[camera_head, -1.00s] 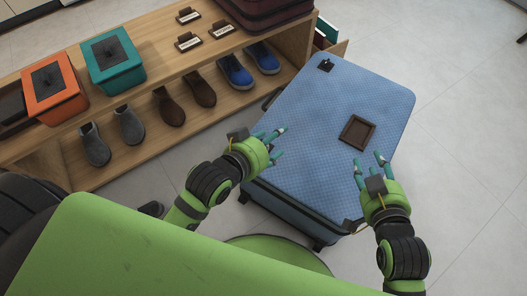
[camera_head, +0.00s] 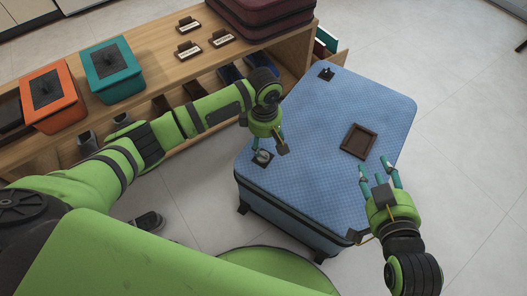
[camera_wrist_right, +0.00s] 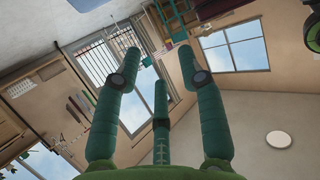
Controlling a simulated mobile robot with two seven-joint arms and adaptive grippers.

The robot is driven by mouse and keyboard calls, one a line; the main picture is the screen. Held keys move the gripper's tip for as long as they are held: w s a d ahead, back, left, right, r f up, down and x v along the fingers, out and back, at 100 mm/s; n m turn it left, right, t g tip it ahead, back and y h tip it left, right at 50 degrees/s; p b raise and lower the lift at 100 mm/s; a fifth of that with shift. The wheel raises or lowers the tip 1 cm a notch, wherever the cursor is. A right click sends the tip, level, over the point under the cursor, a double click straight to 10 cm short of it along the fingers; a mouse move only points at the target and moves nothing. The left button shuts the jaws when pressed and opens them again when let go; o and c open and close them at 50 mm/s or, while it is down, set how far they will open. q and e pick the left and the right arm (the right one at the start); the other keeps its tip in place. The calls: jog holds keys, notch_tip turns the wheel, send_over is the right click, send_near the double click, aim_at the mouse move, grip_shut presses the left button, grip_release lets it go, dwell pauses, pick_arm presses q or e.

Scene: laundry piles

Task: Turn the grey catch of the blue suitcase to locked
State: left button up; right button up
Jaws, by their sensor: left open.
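The blue suitcase (camera_head: 310,120) lies flat on the floor in the head view, its broad lid facing up. A small grey catch (camera_head: 262,157) on a dark base sits at the lid's left corner. My left gripper (camera_head: 264,146) is just above the catch, pointing down, its teal fingers open and close around it. The fingers partly hide the catch, so its setting and any contact cannot be told. My right gripper (camera_head: 380,172) is open and empty over the suitcase's right side. Its spread fingers fill the right wrist view (camera_wrist_right: 163,90).
A brown square frame (camera_head: 359,141) lies on the lid, and a small dark fitting (camera_head: 327,74) sits at its far corner. A wooden shelf (camera_head: 165,50) stands left, bearing an orange box (camera_head: 52,98), a teal box (camera_head: 112,70) and a maroon case (camera_head: 260,22). Floor right is clear.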

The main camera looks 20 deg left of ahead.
aim_at(264, 155)
pick_arm(q)
jog(key=shift+a, duration=0.3)
notch_tip(264, 155, down, 4)
jog(key=shift+r+b, duration=0.2)
jog(key=shift+b, duration=0.8)
notch_tip(264, 155, down, 3)
jog(key=shift+f+b, duration=0.1)
jog(key=shift+b, duration=0.7)
pick_arm(e)
jog(key=s+a+r+n+t+y, duration=0.1)
jog(key=r+t+y, duration=0.3)
jog(key=r, duration=0.5)
jog(key=s+a+r+n+t+y, duration=0.2)
jog(key=r+t, duration=0.4)
jog(key=r, duration=0.4)
jog(key=shift+s+a+r+t+y, duration=0.25)
jog(key=shift+s+a+t+y, duration=0.05)
jog(key=shift+s+a+y, duration=0.65)
pick_arm(q)
jog(key=shift+d, duration=0.1)
jog(key=c, duration=1.2)
